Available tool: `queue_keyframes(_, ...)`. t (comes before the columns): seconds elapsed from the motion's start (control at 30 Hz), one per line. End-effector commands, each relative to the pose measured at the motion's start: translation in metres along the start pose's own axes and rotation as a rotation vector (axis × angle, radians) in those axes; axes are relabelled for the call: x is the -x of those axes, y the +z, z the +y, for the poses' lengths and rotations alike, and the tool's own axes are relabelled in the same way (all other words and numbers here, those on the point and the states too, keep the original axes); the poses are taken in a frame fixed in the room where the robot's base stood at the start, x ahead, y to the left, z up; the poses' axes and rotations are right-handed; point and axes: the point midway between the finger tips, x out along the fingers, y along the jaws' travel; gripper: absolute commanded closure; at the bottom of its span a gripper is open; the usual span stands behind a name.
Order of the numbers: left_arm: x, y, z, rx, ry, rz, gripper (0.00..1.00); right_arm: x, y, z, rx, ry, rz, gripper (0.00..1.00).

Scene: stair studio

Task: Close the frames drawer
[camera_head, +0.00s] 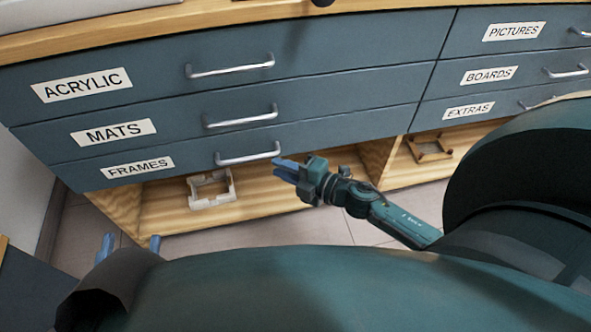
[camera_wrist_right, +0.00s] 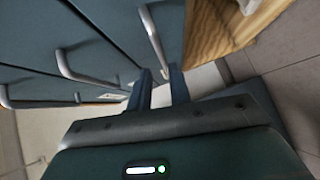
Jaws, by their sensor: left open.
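The frames drawer (camera_head: 190,165) is the lowest of the left stack of blue-grey drawers, with a FRAMES label and a silver bar handle (camera_head: 250,158). Its front looks about in line with the drawers above, with no clear gap. My right gripper (camera_head: 277,166) is beside the handle's right end, its blue fingers pointing left. In the right wrist view the fingers (camera_wrist_right: 160,82) are parted by a narrow gap with nothing seen between them. The handle (camera_wrist_right: 152,38) ends close to their tips; I cannot tell whether they touch. My left gripper (camera_head: 130,245) is open and low at the left, away from the drawers.
The mats drawer (camera_head: 180,119) and acrylic drawer (camera_head: 150,77) are above. The extras drawer (camera_head: 495,107) is to the right. A pale square frame (camera_head: 211,190) sits on the wooden shelf (camera_head: 265,198) below; a brown one (camera_head: 429,150) is further right. Tiled floor (camera_head: 290,232) lies in front.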

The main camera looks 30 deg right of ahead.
Motion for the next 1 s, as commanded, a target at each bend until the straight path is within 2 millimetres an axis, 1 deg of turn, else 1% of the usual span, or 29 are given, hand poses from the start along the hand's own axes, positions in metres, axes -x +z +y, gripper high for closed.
queue_keyframes(0.03,0.0,-0.001,-0.001,0.003,-0.003,-0.011,0.51,0.011,-0.001,0.0,-0.001,-0.003,0.001,0.8)
queue_keyframes(0.1,0.0,0.0,-0.003,0.004,-0.005,-0.027,0.51,0.021,-0.001,0.0,-0.002,-0.002,0.0,0.8)
queue_keyframes(0.2,0.0,0.001,-0.004,0.007,-0.008,-0.039,0.51,0.03,-0.001,-0.001,-0.001,-0.002,0.001,0.8)
queue_keyframes(0.3,0.0,0.002,-0.005,0.01,-0.01,-0.05,0.51,0.035,-0.001,0.0,-0.001,-0.001,0.001,0.8)
queue_keyframes(1.0,0.001,-0.001,-0.004,0.013,-0.006,-0.044,0.51,0.036,0.0,-0.001,0.0,-0.002,0.001,0.8)
